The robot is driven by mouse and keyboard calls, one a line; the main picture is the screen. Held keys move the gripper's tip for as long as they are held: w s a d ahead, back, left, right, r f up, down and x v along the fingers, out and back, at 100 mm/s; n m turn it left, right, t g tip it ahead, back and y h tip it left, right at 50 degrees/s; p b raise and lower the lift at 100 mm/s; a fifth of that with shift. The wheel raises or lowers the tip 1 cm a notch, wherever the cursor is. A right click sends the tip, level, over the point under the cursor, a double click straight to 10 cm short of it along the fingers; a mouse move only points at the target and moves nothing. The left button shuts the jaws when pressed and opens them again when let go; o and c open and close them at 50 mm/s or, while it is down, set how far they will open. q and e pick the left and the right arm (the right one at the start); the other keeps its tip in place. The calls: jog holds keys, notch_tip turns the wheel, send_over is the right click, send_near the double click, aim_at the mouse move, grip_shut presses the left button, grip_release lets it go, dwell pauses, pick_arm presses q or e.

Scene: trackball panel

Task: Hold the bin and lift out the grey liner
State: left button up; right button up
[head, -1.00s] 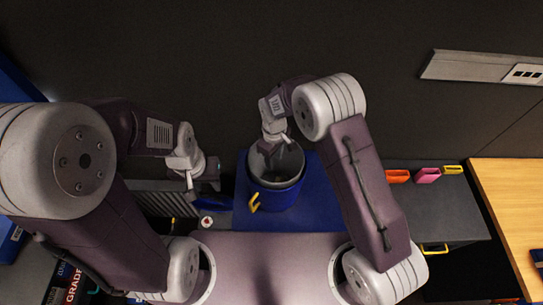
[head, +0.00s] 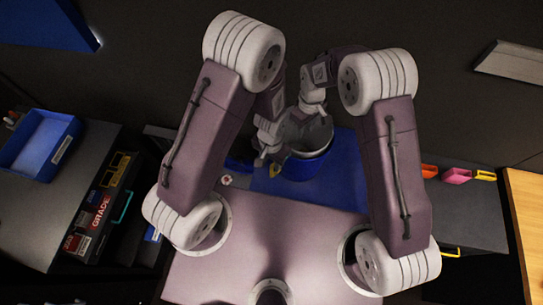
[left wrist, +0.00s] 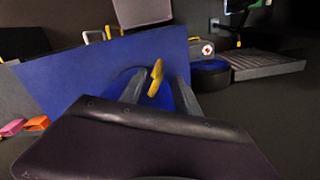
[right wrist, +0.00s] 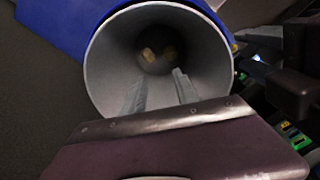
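The blue bin (head: 308,169) stands on a blue mat (head: 345,180) with the grey liner (head: 324,134) inside it. A yellow handle (head: 274,171) sticks out from the bin's left side. My left gripper (head: 261,160) is beside that handle. In the left wrist view the handle (left wrist: 155,78) lies between my left gripper's spread fingers (left wrist: 160,88), with no clear contact. My right gripper (head: 312,112) is at the liner's mouth. In the right wrist view its fingers (right wrist: 160,85) are apart over the liner's opening (right wrist: 103,65), with two small tan pieces (right wrist: 158,54) deep inside.
Orange, pink and yellow items (head: 456,176) lie on the dark surface at right, beside a wooden top (head: 525,215). A blue tray (head: 40,143) sits on a dark cabinet at far left. A small round red-and-white item (head: 227,180) is left of the bin.

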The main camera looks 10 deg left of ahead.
aim_at(271, 166)
pick_arm(q)
jog(key=f, duration=0.4)
jog(key=shift+w+f, duration=0.2)
jog(key=shift+f, duration=0.05)
jog(key=shift+s+f, duration=0.1)
jog(key=shift+f, duration=0.2)
grip_shut()
dwell(0.8)
